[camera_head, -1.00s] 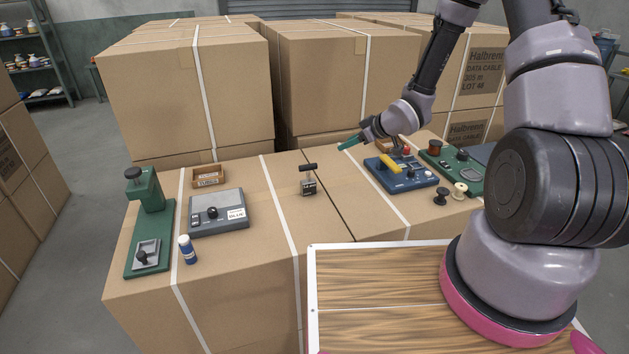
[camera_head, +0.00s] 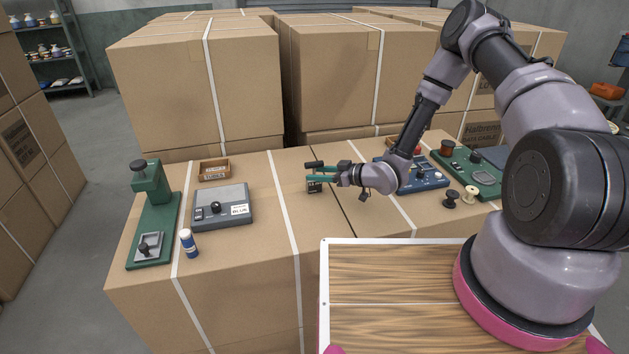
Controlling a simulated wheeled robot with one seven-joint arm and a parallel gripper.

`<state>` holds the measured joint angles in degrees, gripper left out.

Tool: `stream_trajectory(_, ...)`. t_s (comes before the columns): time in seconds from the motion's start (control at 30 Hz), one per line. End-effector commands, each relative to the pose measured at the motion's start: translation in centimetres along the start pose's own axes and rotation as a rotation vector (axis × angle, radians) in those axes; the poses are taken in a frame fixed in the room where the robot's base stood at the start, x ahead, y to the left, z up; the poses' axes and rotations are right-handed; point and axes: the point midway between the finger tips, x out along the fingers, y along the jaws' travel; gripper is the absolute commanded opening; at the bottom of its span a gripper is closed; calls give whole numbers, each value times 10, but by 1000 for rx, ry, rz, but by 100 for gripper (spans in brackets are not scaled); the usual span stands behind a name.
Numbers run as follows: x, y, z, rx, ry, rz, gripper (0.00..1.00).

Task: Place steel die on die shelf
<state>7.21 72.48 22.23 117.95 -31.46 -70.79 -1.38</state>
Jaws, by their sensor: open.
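A small block with a black bar handle (camera_head: 314,187) stands upright on the middle of the carton top; it looks like the steel die. My gripper (camera_head: 314,172) has come in from the right at the block's height. Its green fingers are open and lie level with the block's upper part, just under the bar handle. The fingers and wrist hide part of the block, and I cannot tell whether they touch it. No shelf is clearly marked as the die shelf; a small wooden tray (camera_head: 213,178) lies at the back left.
A green press (camera_head: 164,224), a grey box (camera_head: 238,217) and a blue-and-white bottle (camera_head: 188,242) stand on the left. A blue device (camera_head: 432,182), a green device (camera_head: 470,174) and spools (camera_head: 451,199) stand on the right. The front middle is clear.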

Motion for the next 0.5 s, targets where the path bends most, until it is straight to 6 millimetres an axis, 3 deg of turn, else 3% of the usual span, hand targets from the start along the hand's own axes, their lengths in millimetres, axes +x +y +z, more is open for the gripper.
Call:
stream_trajectory(0.3, 43, 3, 4, -3, 0, -2, 52)
stream_trajectory(0.5, 52, 4, 4, -1, 0, 0, 52)
